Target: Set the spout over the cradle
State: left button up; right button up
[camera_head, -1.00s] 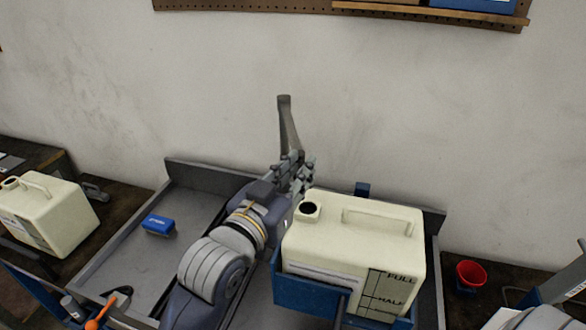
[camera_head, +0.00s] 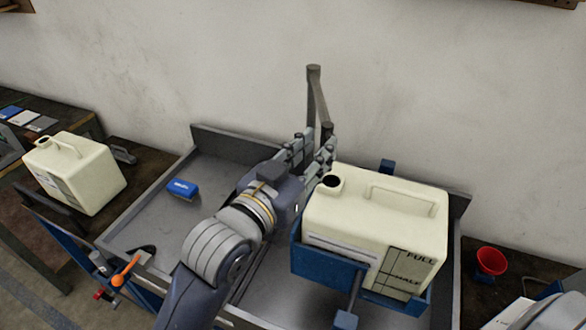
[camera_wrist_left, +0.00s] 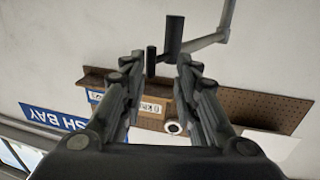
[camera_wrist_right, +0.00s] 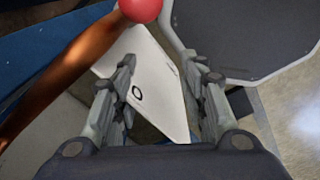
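The spout is a grey pipe (camera_head: 314,95) with an upright part and a sloping arm, near the wall behind the jug; it also shows in the left wrist view (camera_wrist_left: 205,42). The blue cradle (camera_head: 322,258) holds a cream jug (camera_head: 378,222) with an open dark mouth at its left top. My left gripper (camera_head: 318,148) is beside the jug's mouth, at the spout's lower end. Its fingers are apart in the left wrist view, with the spout's parts at or beyond the tips. My right gripper (camera_wrist_right: 162,80) is open over a white plate (camera_wrist_right: 155,85); nothing is between its fingertips.
A second cream jug (camera_head: 75,170) stands on the left bench. A blue block (camera_head: 183,189) lies in the grey tray (camera_head: 150,222). A red cup (camera_head: 491,261) is at the right. A red ball knob (camera_wrist_right: 141,8) is close to my right gripper.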

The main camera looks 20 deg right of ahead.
pick_arm(q)
jog(key=v, duration=0.8)
jog(key=shift+a, duration=0.15)
